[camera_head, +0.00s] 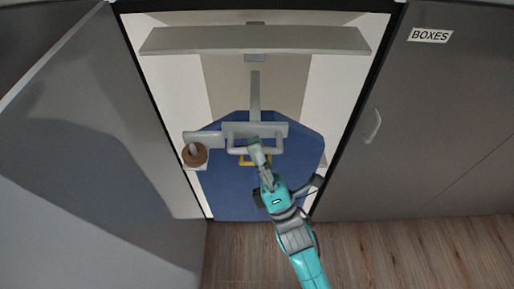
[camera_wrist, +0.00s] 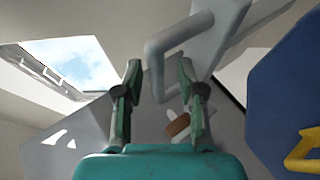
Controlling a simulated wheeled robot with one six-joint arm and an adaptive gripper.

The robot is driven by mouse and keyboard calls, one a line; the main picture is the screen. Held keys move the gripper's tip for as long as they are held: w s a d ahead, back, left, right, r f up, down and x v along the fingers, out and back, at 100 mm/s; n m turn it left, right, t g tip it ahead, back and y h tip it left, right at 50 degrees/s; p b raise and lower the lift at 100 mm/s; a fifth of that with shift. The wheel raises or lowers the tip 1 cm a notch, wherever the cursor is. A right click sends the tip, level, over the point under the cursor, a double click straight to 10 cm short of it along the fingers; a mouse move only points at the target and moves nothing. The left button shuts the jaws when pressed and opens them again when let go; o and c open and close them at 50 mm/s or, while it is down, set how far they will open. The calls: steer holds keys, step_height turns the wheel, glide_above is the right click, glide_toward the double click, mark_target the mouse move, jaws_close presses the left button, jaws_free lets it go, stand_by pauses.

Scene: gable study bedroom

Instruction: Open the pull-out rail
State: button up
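The pull-out rail is a light grey bar (camera_head: 254,90) running back into an open niche, with a grey front plate (camera_head: 268,129) and a U-shaped grey handle (camera_head: 235,150). In the wrist view the grey handle (camera_wrist: 157,66) is large and close, its end bar showing between my fingertips. My gripper (camera_head: 255,145) is at the middle of the handle in the head view and hides part of it. In the wrist view its two fingers stand apart, so it is open. I cannot tell whether they touch the handle.
A blue panel (camera_head: 230,190) with a yellow handle (camera_head: 245,162) lies behind my arm. A brown round thing (camera_head: 195,155) sits on a grey bracket at the left. A grey shelf (camera_head: 255,40) spans the niche above. A grey door marked BOXES (camera_head: 440,110) flanks it at right.

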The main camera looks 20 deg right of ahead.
steer(key=v, duration=1.1)
steer(key=shift+s+f, duration=0.2)
steer(key=shift+f, duration=0.1)
steer(key=shift+h, duration=0.3)
steer(key=s+d+f+m+g+h, duration=0.1)
steer(key=s+f+m+g+h, duration=0.2)
steer(key=s+m, duration=0.4)
steer(key=s+d+f+m+g+h, duration=0.2)
steer(key=s+f+m+g, duration=0.1)
steer(key=s+m, duration=0.5)
steer(key=s+d+f+m+g+h, duration=0.2)
steer(key=s+m, duration=0.6)
steer(key=m, duration=0.4)
step_height(320, 180, down, 2)
steer(key=g+h, duration=0.1)
steer(key=g, duration=0.2)
steer(key=shift+m+g+h, duration=0.3)
steer(key=shift+s, duration=0.15)
